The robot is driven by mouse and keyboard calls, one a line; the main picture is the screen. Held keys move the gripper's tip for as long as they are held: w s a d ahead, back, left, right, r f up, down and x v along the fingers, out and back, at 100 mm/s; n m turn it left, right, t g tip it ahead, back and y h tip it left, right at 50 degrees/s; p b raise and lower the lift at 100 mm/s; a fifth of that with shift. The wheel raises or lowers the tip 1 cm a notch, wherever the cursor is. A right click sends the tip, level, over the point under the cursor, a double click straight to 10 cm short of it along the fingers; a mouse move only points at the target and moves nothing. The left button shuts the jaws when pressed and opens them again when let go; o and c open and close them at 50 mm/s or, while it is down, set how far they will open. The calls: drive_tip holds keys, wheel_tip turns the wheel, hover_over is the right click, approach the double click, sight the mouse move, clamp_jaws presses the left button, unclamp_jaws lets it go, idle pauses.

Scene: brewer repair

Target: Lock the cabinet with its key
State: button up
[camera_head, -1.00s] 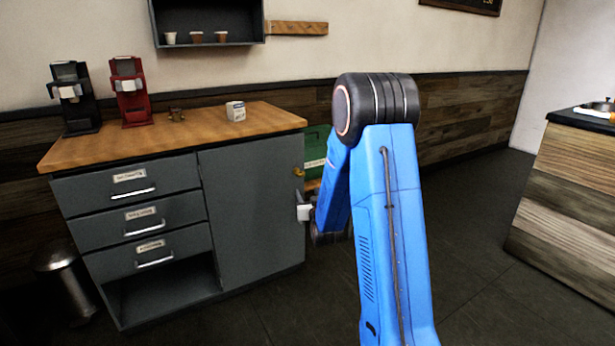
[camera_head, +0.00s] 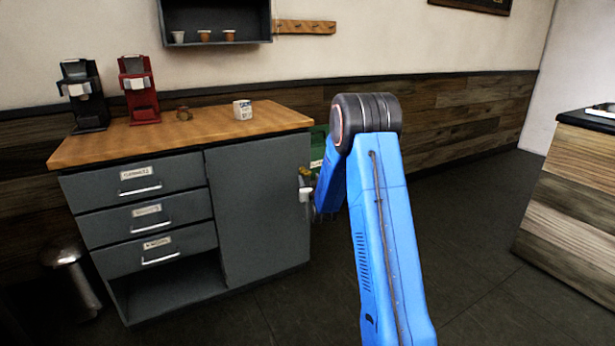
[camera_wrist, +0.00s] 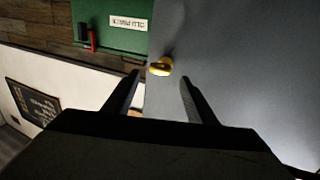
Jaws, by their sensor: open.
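The grey cabinet door (camera_head: 255,210) is shut, to the right of the drawers. In the wrist view the door face (camera_wrist: 245,60) fills the right side. A yellow key (camera_wrist: 160,67) sticks out near the door's edge; in the head view only a small yellow bit (camera_head: 305,170) shows beside my gripper. My gripper (camera_head: 305,190) is at the door's right edge, partly hidden by my blue arm. In the wrist view its two fingers (camera_wrist: 159,92) are apart and empty, with the key ahead between them and a gap to it.
A green box (camera_wrist: 110,28) with a label stands beside the cabinet. A bin (camera_head: 72,280) stands left. Floor right of my arm is clear.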

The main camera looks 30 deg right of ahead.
sight(307, 174)
drive_tip(key=shift+x, duration=2.35)
drive_tip(key=c, duration=1)
